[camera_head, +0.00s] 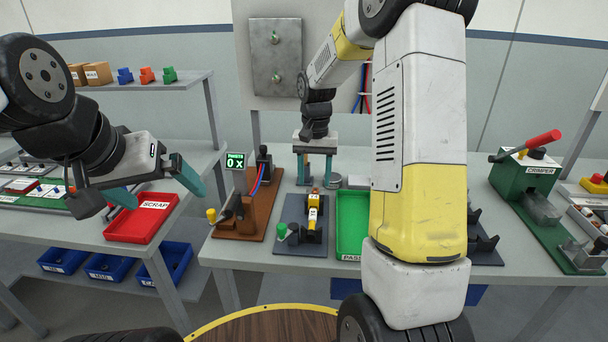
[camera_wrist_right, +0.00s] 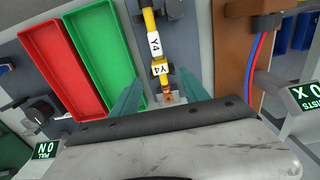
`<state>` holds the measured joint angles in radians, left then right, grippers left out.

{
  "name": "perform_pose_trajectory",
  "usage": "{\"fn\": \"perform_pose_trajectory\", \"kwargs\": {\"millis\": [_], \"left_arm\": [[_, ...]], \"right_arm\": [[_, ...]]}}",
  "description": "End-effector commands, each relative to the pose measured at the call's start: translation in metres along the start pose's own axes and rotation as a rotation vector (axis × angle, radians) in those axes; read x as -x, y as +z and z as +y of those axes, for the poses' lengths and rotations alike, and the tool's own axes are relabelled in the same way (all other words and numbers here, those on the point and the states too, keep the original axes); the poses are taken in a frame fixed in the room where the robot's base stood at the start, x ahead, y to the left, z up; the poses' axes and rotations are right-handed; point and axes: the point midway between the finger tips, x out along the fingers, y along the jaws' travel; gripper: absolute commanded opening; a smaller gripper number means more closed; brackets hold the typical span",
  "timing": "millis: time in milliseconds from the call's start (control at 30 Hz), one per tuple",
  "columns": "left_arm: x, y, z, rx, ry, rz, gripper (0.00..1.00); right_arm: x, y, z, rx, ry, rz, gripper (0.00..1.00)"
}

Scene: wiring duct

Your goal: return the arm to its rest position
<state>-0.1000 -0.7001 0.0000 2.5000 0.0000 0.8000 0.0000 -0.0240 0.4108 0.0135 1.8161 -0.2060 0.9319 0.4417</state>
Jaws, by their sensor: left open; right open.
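My right gripper (camera_head: 316,168) points down over the middle of the table, its teal fingers apart. In the right wrist view, my right gripper (camera_wrist_right: 162,84) is open, with a yellow piece (camera_wrist_right: 158,55) marked Y4 showing between and beyond its fingertips. In the head view the yellow piece (camera_head: 313,211) lies on a grey fixture plate (camera_head: 293,243), apart from the fingers. My left gripper (camera_head: 160,188) is open and empty at the left, in front of the red SCRAP tray (camera_head: 150,212). My right arm hides part of the table to the right.
A green PASS tray (camera_head: 351,236) is right of the fixture. A brown stand (camera_head: 262,220) with red and blue wires and a display reading 0 is to its left. A green crimper (camera_head: 527,185) with a red lever stands at the right. Blue bins (camera_head: 107,266) sit under the left table.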

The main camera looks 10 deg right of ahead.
Motion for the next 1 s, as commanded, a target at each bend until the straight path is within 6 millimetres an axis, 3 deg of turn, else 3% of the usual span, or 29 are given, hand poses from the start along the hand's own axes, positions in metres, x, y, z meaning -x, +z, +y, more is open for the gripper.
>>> {"fn": "perform_pose_trajectory", "kwargs": {"millis": [267,433,700,833,1000], "left_arm": [[0.0,0.0,0.0,0.0,0.0,0.0,1.0],[0.0,0.0,0.0,0.0,0.0,0.0,1.0],[0.0,0.0,0.0,0.0,0.0,0.0,1.0],[0.0,0.0,0.0,0.0,0.0,0.0,1.0],[0.0,0.0,0.0,0.0,0.0,0.0,1.0]], "right_arm": [[0.003,0.001,0.0,0.003,-0.003,0.005,0.53],[0.039,0.021,0.005,0.034,-0.035,0.058,0.53],[0.12,0.1,0.022,0.142,-0.133,0.227,0.53],[0.143,0.144,0.03,0.199,-0.175,0.312,0.53],[0.157,0.196,0.04,0.265,-0.222,0.421,0.53]]}}
